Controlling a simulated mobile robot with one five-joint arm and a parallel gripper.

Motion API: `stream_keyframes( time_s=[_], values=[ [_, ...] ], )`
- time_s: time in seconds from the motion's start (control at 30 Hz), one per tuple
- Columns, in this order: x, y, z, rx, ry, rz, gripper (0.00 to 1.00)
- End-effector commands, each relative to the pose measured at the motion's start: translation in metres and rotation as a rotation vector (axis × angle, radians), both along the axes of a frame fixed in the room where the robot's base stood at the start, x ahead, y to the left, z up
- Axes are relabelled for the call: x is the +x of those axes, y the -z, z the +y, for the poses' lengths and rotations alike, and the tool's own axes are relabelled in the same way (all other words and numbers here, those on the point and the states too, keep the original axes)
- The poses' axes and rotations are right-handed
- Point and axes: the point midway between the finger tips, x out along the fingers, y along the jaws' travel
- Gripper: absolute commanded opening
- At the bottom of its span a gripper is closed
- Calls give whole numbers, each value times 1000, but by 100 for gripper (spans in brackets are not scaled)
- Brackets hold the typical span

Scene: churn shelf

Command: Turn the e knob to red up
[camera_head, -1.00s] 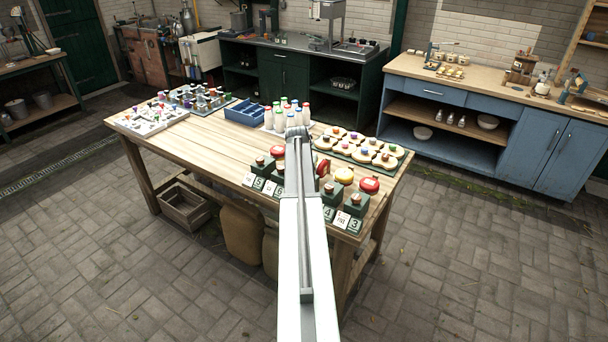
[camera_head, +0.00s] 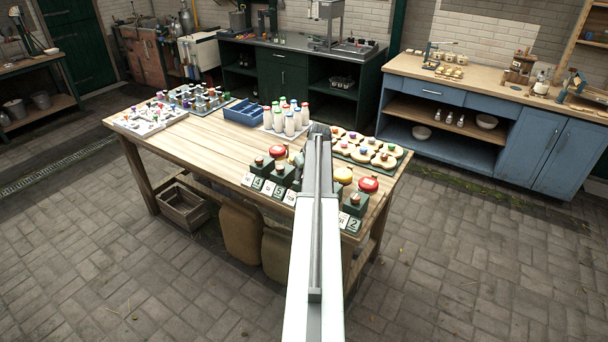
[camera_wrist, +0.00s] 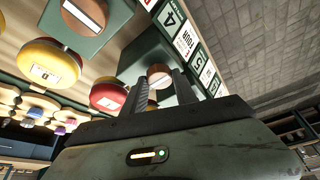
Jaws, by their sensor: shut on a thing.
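A row of dark green boxes with brown knobs stands along the table's front edge, with one box (camera_head: 262,172) clear at its left end. My gripper (camera_wrist: 158,88) has its two fingers either side of a round brown knob (camera_wrist: 158,74) on a green box in the wrist view, and is shut on it. The knob's top shows a pale band; its red mark is hard to make out. Another knob with a white bar (camera_wrist: 84,14) is at upper left. I cannot read a letter e on any box. In the head view my arm hides the held knob and my fingertips.
White number cards (camera_wrist: 187,42) front the boxes. Red discs (camera_wrist: 108,96) and a yellow disc (camera_wrist: 48,64) stand just behind. Farther back are white bottles (camera_head: 290,121), a blue tray (camera_head: 240,113) and round pale pieces (camera_head: 384,160). The table's left middle is clear.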

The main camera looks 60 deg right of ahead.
Motion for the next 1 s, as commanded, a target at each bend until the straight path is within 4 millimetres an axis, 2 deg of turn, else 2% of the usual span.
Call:
stream_keyframes(
  time_s=[0.67,0.7,0.77,1.0],
  values=[
    [-1,0,0,2,-65,4,0],
    [-1,0,0,1,-65,3,37],
    [-1,0,0,1,-65,3,54],
    [-1,0,0,0,-64,2,55]
  ],
)
